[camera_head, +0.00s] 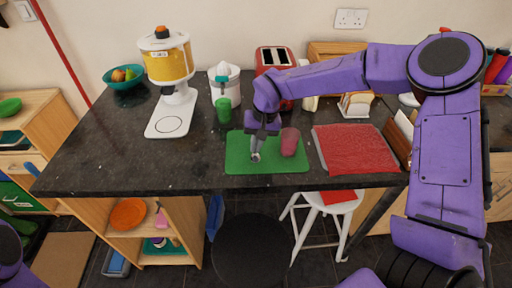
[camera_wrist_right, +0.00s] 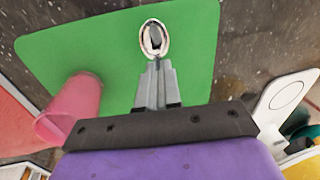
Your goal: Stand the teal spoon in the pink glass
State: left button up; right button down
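The pink glass (camera_head: 290,142) stands on the right part of a green mat (camera_head: 238,163); it also shows at the left in the right wrist view (camera_wrist_right: 72,108). My right gripper (camera_head: 257,137) is over the mat, to the left of the glass and apart from it. In the wrist view its fingers (camera_wrist_right: 154,72) are close together around a thin piece. A shiny silver spoon bowl (camera_wrist_right: 154,38) sticks out just past the tips, and shows below them in the head view (camera_head: 256,156). The spoon's handle is hidden, and no teal shows on it. My left gripper is out of view.
A green glass (camera_head: 224,110) stands behind the mat, near a juicer (camera_head: 224,85). A yellow-bowled blender machine (camera_head: 168,60) is at the left, a red toaster (camera_head: 274,60) at the back. A red cloth (camera_head: 355,148) lies to the right. The left front counter (camera_head: 100,165) is clear.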

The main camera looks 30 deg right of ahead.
jog(key=shift+s+f, duration=0.2)
jog(key=shift+f, duration=1.05)
jog(key=shift+w+f, duration=0.25)
jog(key=shift+s+f, duration=0.1)
jog(key=c, duration=1.3)
grip_release()
jog(key=shift+c, duration=0.2)
notch_tip(320, 180, up, 12)
jog(key=s+d+b, duration=0.1)
jog(key=d, duration=0.1)
